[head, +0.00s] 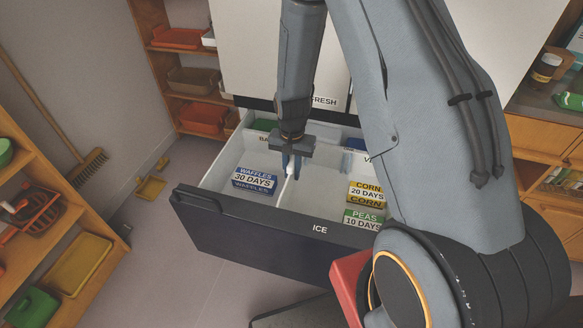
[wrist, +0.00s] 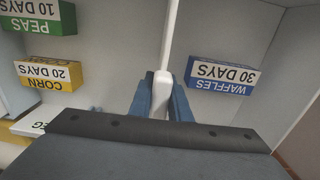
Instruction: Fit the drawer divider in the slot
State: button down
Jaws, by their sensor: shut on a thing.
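The white drawer divider (wrist: 169,42) runs from between my fingers toward the top of the wrist view. In the head view only a thin pale part of it (head: 284,188) shows below the fingers. My gripper (head: 291,166) is over the middle of the open freezer drawer (head: 250,226), pointing down; in the wrist view its blue fingers (wrist: 162,104) are shut on the divider's thick white end. The divider lies between the waffles box on one side and the corn and peas boxes on the other. The slot is hidden, so I cannot tell whether the divider is seated.
The waffles box (head: 255,181) is left of the divider; the corn (head: 366,194) and peas (head: 364,218) boxes are right. More packs sit at the back of the drawer. My arm covers the drawer's right side. Shelves (head: 50,215) and a broom (head: 48,105) stand left.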

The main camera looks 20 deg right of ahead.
aim_at(292, 161)
jog(key=shift+f+b, duration=0.85)
jog(key=shift+f, duration=1)
jog(key=shift+f, duration=0.35)
dwell(0.4)
jog(key=c, duration=1.6)
grip_release()
jog(key=shift+o, duration=0.2)
jog(key=shift+r, duration=0.1)
notch_tip(292, 161, up, 6)
jog(key=shift+r+b, duration=0.1)
jog(key=shift+b, duration=0.5)
jog(key=shift+r, duration=0.7)
